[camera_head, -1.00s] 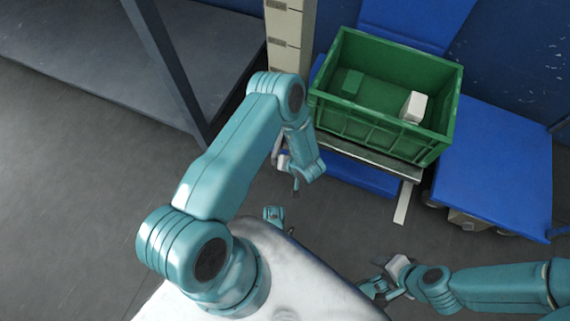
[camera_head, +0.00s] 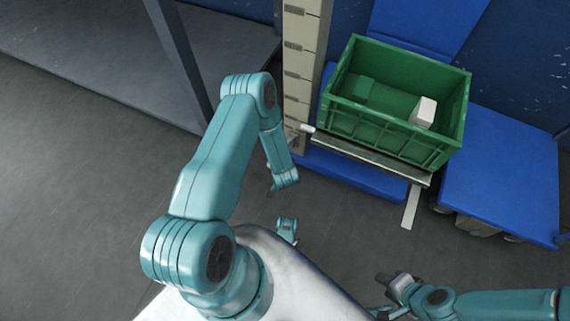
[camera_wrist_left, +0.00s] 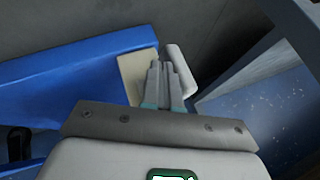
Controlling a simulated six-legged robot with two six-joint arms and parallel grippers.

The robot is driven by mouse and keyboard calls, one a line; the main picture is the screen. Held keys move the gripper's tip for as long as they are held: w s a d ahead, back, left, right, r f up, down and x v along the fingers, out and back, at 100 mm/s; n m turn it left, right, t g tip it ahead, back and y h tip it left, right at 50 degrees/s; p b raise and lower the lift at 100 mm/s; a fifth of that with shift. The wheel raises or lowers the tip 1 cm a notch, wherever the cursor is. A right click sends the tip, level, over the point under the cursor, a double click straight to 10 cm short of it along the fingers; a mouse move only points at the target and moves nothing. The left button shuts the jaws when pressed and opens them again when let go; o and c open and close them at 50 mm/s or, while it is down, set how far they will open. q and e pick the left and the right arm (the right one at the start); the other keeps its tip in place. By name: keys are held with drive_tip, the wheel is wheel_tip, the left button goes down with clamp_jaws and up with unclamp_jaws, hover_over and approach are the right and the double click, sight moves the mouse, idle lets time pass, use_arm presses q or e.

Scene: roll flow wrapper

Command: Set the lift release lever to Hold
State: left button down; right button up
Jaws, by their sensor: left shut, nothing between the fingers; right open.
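A small white stub (camera_head: 307,129) sticks out at the foot of the beige column, beside the lift table; it looks like the lift release lever's handle, but I see no Hold marking. In the left wrist view a pale rounded bar (camera_wrist_left: 180,66) lies just right of my left fingers; it may be the same lever. My left gripper (camera_wrist_left: 160,70) is shut and empty, its tips close to that bar; I cannot tell if they touch. In the head view my left gripper (camera_head: 271,191) is below the stub, partly hidden. My right gripper (camera_head: 383,284) is open at lower right.
A green crate (camera_head: 440,146) with a white block (camera_head: 424,112) in it stands on the lift, behind a pale metal edge. A blue platform (camera_head: 500,180) lies to the right. A grey shelf (camera_head: 215,65) is at upper left. The grey floor (camera_head: 70,200) at left is clear.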

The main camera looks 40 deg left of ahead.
use_arm(q)
drive_tip(key=shift+s+a, duration=0.25)
drive_tip(key=shift+a, duration=0.5)
use_arm(e)
drive_tip(key=shift+w, duration=0.15)
use_arm(q)
drive_tip(key=shift+a, duration=0.2)
drive_tip(key=shift+s+r, duration=0.1)
drive_tip(key=shift+r, duration=0.1)
use_arm(e)
drive_tip(key=shift+r, duration=0.15)
